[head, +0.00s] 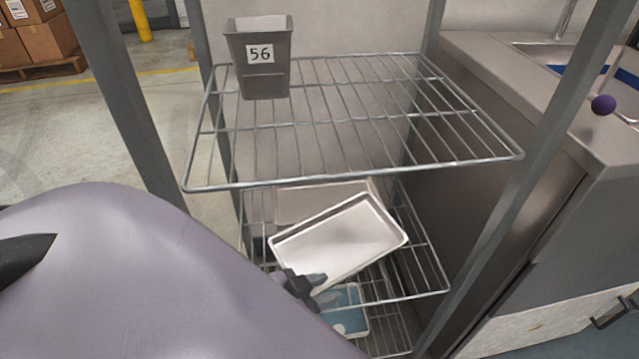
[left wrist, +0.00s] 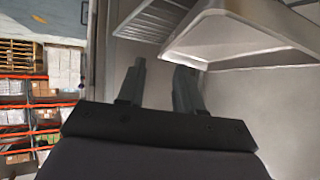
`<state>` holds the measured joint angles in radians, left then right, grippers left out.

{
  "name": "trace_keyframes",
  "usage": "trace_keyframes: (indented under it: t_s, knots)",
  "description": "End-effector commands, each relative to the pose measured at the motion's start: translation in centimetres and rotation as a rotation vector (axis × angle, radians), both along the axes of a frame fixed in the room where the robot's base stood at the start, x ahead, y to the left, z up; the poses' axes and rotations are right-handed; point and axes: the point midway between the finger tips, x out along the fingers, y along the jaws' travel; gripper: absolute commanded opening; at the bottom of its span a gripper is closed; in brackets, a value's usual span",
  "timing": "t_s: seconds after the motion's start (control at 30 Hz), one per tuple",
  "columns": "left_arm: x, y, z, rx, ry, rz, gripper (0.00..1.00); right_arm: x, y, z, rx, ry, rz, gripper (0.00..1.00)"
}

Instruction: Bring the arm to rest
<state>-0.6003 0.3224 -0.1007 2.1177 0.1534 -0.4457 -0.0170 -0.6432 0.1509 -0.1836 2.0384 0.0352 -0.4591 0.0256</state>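My left gripper (head: 308,284) is partly hidden behind my own arm in the head view, with its fingertips close to the near corner of a white tray (head: 345,240). In the left wrist view the two fingers of my left gripper (left wrist: 160,66) stand apart with nothing between them. A pale tray (left wrist: 235,38) shows beyond them at upper right. I cannot tell whether a finger touches it. My right gripper is not in view.
A wire shelf rack (head: 340,118) surrounds this spot, with grey posts. A grey bin (head: 262,80) marked 56 stands on its top shelf. A blue item (head: 350,310) lies lower down.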

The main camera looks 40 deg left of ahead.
Motion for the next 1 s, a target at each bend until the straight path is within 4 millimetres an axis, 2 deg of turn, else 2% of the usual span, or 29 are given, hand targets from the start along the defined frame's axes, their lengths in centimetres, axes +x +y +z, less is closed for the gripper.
trace_keyframes:
  t_s: [0.03, 0.1, 0.2, 0.3, 0.57, 0.67, 0.73, 1.0]
  knots:
    - [-1.0, -1.4, -1.4, -0.029, 0.037, 0.017, 0.35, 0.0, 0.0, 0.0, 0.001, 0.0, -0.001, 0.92]
    - [-1.9, -2.9, -2.8, -0.054, 0.075, 0.033, 0.35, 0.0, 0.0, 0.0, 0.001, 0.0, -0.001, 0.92]
    - [-2.9, -4.6, -4.0, -0.078, 0.111, 0.045, 0.35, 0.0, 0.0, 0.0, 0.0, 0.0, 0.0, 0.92]
    - [-3.2, -5.2, -4.4, -0.085, 0.124, 0.05, 0.35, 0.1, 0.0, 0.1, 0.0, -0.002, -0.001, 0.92]
    - [-3.2, -5.1, -4.2, -0.083, 0.124, 0.049, 0.35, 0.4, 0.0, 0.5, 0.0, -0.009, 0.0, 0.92]
    - [-3.2, -5.1, -3.2, -0.082, 0.123, 0.049, 0.35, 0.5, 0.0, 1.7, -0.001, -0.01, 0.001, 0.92]
    - [-3.3, -5.0, -1.8, -0.079, 0.122, 0.05, 0.35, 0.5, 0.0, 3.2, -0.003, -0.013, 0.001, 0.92]
    - [-3.5, -4.6, 4.9, -0.066, 0.115, 0.054, 0.35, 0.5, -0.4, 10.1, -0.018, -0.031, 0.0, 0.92]
